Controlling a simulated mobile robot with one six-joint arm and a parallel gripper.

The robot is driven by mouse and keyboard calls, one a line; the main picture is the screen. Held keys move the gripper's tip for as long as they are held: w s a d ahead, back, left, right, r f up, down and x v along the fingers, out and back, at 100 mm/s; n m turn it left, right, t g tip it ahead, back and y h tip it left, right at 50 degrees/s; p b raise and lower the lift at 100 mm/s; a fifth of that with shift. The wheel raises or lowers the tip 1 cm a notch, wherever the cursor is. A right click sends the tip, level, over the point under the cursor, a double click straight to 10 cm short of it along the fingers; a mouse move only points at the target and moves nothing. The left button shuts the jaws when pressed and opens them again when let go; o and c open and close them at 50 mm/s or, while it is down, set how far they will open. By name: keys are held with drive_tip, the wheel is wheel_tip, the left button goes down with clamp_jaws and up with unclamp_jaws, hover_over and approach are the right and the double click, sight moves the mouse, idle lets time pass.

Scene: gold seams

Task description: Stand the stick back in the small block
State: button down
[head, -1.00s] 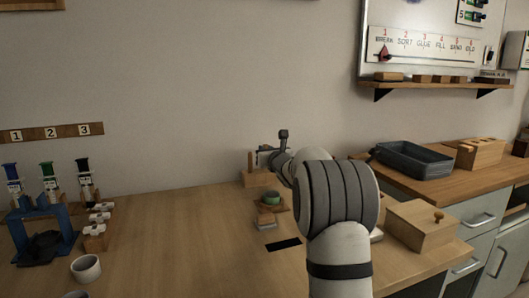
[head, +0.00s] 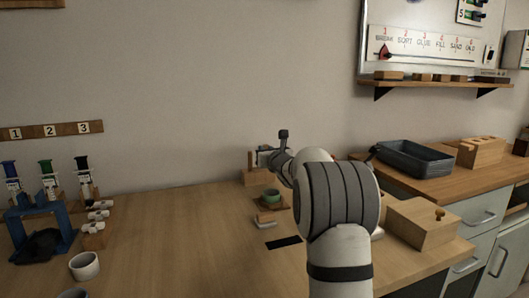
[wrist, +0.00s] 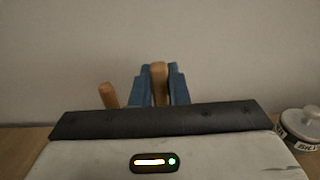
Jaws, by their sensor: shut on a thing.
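In the wrist view, my gripper (wrist: 158,88) has its blue fingers shut on a wooden stick (wrist: 159,74), whose rounded top stands roughly upright between them. The stick's lower part is hidden behind my gripper body. In the head view, my gripper (head: 261,157) is at the back of the table near the wall, in front of a small wooden piece (head: 250,164). The arm and gripper hide much there, and I cannot tell whether that piece is the small block or whether the stick touches it.
A second wooden peg (wrist: 109,95) leans left of my fingers. A lidded white jar (wrist: 301,126) stands at right. In the head view, a green-topped pot (head: 271,196) is just below the gripper. A wooden box (head: 425,221) stands right of my arm. The table's middle left is clear.

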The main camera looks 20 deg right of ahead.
drive_tip(key=shift+f+b, duration=0.2)
drive_tip(key=shift+b, duration=0.3)
drive_tip(key=c, duration=1.3)
unclamp_jaws()
drive_tip(key=s+b, duration=0.3)
drive_tip(key=s, duration=0.2)
drive_tip(key=s, duration=0.7)
drive_tip(key=shift+s, duration=0.4)
